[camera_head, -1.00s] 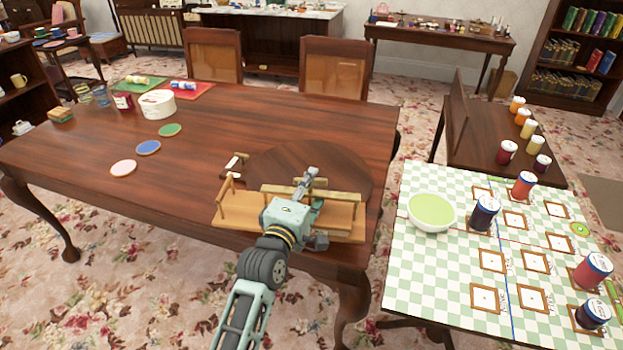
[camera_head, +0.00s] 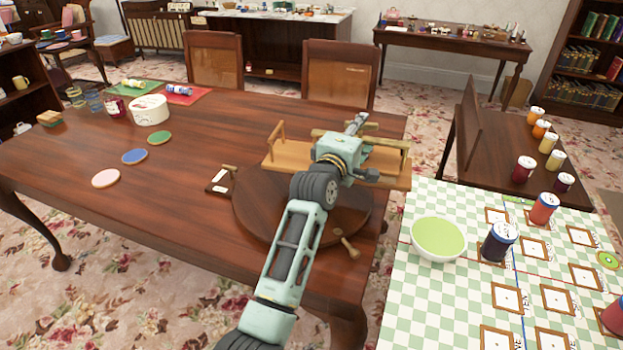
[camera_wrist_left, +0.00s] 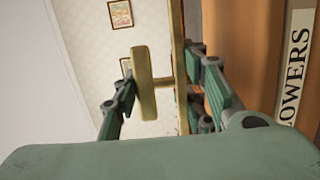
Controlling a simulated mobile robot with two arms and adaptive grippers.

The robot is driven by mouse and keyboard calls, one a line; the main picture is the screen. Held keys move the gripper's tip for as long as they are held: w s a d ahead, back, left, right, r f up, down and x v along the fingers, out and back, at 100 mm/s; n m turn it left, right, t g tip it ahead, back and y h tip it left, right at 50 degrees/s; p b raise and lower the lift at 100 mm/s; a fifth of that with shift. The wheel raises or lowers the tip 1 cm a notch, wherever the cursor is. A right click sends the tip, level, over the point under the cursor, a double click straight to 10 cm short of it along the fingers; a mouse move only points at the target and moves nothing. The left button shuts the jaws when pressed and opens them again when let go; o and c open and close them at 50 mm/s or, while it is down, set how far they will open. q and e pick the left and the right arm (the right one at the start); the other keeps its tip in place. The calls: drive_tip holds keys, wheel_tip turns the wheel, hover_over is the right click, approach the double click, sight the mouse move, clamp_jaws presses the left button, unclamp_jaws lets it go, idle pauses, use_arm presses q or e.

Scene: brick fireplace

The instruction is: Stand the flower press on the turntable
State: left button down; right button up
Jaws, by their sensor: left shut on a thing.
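The flower press (camera_head: 288,154) is a light wooden board with posts and bars. My left gripper (camera_head: 352,128) is shut on it and holds it over the far side of the turntable. The arm hides part of the press, and I cannot tell the gap beneath it. In the left wrist view, a pale T-shaped wooden piece (camera_wrist_left: 144,84) is between the fingers (camera_wrist_left: 168,92), beside a brown board (camera_wrist_left: 252,45) lettered "LOWERS". The turntable (camera_head: 262,215) is a round dark wooden disc at the table's right end, partly hidden by my arm. My right gripper is not in view.
A small wooden handle (camera_head: 349,247) sticks out at the turntable's front. A card holder (camera_head: 219,187) lies at its left. Coasters (camera_head: 134,156) and a white round box (camera_head: 149,109) are farther left. A checked table (camera_head: 390,290) with a green bowl (camera_head: 438,238) stands right.

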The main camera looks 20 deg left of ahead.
use_arm(q)
drive_tip(key=s+a+f, duration=0.1)
drive_tip(key=a+f, duration=0.1)
drive_tip(key=a, duration=0.1)
drive_tip(key=s+a+f, duration=0.1)
drive_tip(key=s+a, duration=0.1)
drive_tip(key=a, duration=0.1)
drive_tip(key=s+a+f, duration=0.2)
drive_tip(key=a, duration=0.1)
drive_tip(key=shift+s+a+f+p, duration=0.1)
drive_tip(key=shift+a+f+p, duration=0.1)
drive_tip(key=shift+f+p, duration=0.15)
drive_tip(key=shift+f, duration=2.1)
drive_tip(key=c, duration=1.4)
unclamp_jaws()
drive_tip(key=shift+f, duration=0.25)
drive_tip(key=o, duration=0.3)
drive_tip(key=shift+s, duration=0.1)
drive_tip(key=shift+r, duration=0.15)
drive_tip(key=shift+s, duration=0.4)
drive_tip(key=s, duration=0.3)
drive_tip(key=s+a, duration=0.1)
drive_tip(key=s, duration=0.3)
drive_tip(key=s+a, duration=0.1)
drive_tip(key=s, duration=0.3)
